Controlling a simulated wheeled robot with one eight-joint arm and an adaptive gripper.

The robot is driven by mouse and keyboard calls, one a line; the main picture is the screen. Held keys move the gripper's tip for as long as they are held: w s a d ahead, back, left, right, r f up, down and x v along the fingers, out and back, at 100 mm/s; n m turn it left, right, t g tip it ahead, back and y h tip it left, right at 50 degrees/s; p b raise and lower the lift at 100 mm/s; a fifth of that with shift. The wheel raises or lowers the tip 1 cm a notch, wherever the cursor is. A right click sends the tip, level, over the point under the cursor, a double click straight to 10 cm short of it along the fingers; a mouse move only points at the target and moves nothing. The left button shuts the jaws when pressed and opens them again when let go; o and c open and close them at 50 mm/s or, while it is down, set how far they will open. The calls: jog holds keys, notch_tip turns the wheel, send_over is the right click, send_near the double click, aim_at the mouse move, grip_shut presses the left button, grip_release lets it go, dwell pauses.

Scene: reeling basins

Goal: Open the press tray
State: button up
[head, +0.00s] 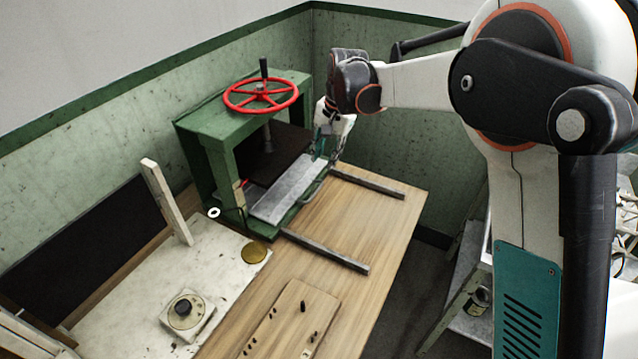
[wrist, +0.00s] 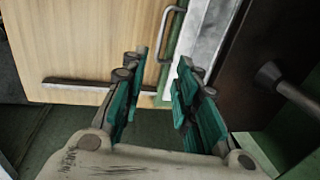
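The press (head: 205,150) is a green frame with a red handwheel on top, at the back of the wooden table. Its grey metal tray (head: 282,195) sits low in the frame under a dark plate. The tray's front handle, a thin metal loop (wrist: 167,38), shows in the wrist view, running along the tray's front edge (wrist: 205,45). My gripper (wrist: 160,62) is open, its teal fingers apart on either side of the handle's near end. I cannot tell whether they touch it. In the head view my gripper (head: 331,155) is at the tray's right end, partly hidden by my wrist.
Two grey rails (head: 325,250) (head: 367,183) lie on the table in front of the press, with bare wood between them. A pale board (head: 140,285) with a dial and a brass disc (head: 254,253) is at left. A wooden board with pegs (head: 290,320) lies in front.

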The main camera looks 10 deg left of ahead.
aim_at(318, 188)
jog(key=f+b, duration=0.1)
jog(key=f, duration=0.3)
jog(key=a+f+b, duration=0.1)
jog(key=f, duration=0.3)
jog(key=a+f+b, duration=0.1)
jog(key=f, duration=0.3)
jog(key=shift+w+b, duration=0.3)
jog(key=shift+w, duration=0.1)
grip_shut()
